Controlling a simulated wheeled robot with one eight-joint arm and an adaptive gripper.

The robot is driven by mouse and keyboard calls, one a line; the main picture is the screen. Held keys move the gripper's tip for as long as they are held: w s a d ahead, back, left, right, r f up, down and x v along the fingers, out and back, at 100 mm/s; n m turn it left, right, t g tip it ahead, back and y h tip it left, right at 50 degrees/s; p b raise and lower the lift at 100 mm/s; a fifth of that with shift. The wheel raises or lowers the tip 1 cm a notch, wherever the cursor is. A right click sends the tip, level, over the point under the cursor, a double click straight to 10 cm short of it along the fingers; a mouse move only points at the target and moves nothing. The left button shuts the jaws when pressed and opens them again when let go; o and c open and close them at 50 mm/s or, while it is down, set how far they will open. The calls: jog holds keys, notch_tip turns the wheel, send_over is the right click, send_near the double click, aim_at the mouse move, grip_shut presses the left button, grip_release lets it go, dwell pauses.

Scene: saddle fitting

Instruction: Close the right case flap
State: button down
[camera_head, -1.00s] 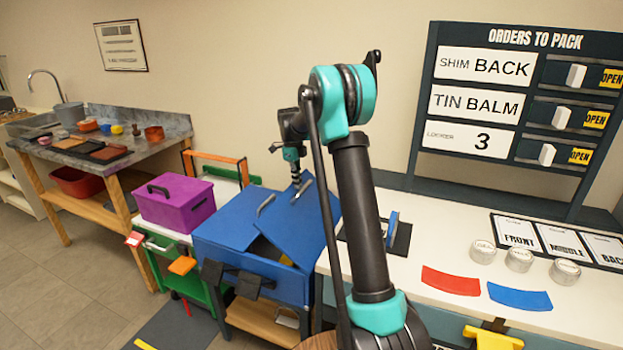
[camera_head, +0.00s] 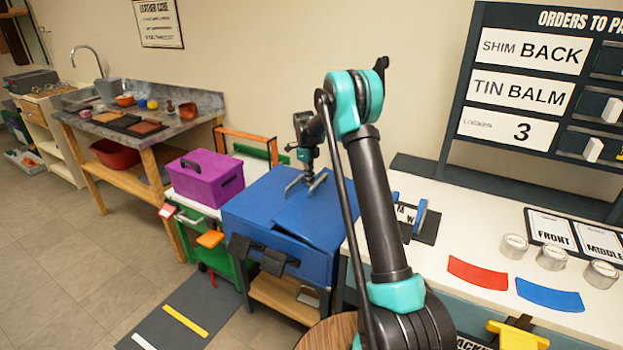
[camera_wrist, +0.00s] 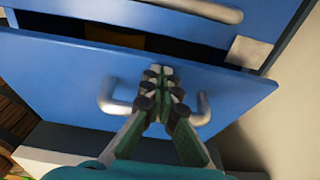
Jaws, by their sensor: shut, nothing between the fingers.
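The blue case (camera_head: 290,259) stands on a low wooden-shelved stand. Its right flap (camera_head: 312,218) lies low over the case top in the head view. In the wrist view the right flap (camera_wrist: 65,75) has a silver bar handle (camera_wrist: 204,108), and a dark gap shows between the flap and the case. The left flap (camera_head: 255,200) lies flat on the left side. My gripper (camera_wrist: 160,82) is shut and empty, its fingertips at the right flap's face between the handle's ends. In the head view my gripper (camera_head: 306,184) is over the flap; exact contact is unclear.
A purple box (camera_head: 205,180) stands left of the case on a green cart. The white workbench (camera_head: 425,265) is close on the right, with red (camera_head: 477,272) and blue (camera_head: 549,294) pieces and several tins.

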jog(key=shift+w+a+f, duration=0.15)
jog(key=shift+a+f, duration=0.05)
jog(key=shift+f, duration=0.45)
dwell(0.8)
jog(key=shift+r, duration=0.15)
dwell(0.4)
